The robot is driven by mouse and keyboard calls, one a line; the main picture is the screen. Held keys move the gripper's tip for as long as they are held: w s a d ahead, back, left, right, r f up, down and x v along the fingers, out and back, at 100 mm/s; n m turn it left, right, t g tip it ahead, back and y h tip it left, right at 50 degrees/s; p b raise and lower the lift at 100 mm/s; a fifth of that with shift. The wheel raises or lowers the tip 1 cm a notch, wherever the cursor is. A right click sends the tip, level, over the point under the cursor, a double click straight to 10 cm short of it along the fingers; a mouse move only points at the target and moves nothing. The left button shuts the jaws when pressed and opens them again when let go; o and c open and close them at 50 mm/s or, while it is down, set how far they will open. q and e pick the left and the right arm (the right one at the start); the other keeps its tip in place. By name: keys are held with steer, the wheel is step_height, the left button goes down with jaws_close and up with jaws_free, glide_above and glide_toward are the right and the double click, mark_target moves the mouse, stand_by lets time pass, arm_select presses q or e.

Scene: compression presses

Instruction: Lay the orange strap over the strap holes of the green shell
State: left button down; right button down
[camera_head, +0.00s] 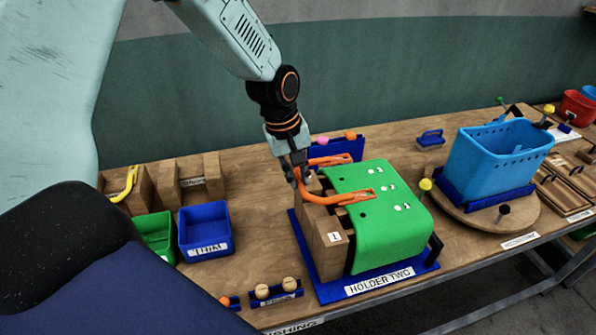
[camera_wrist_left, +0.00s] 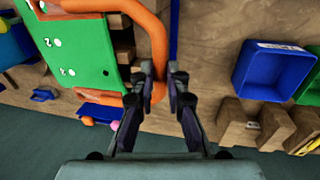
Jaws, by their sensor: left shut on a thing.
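The green shell (camera_head: 380,225) is draped over a wooden block in the blue holder marked HOLDER TWO (camera_head: 330,290). Its top has several small white-marked holes; the wrist view also shows the shell (camera_wrist_left: 75,50). The orange strap (camera_head: 318,198) is a U-shaped loop. Its bend is at the shell's left side, and its two flat ends point right, the near one above the shell's top. I cannot tell whether the ends touch the shell. My left gripper (camera_head: 297,174) is shut on the strap's bend, seen also in the wrist view (camera_wrist_left: 158,90). My right gripper is out of view.
A green bin (camera_head: 155,232) and a blue bin (camera_head: 206,230) stand left of the holder. A blue rack (camera_head: 338,147) with pink and orange knobs is behind the shell. A light-blue basket (camera_head: 497,160) stands right on a round board. Bare tabletop lies between bins and holder.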

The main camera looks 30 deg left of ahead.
arm_select(q)
steer(key=shift+d, duration=0.15)
steer(key=shift+f, duration=0.45)
steer(key=shift+f+b, duration=1.4)
steer(key=shift+f, duration=1.3)
steer(key=shift+a+f, duration=0.1)
steer(key=shift+a, duration=0.3)
steer(key=shift+d, duration=0.25)
steer(key=shift+a+p, duration=0.2)
steer(key=shift+p, duration=0.25)
steer(key=shift+d, duration=0.15)
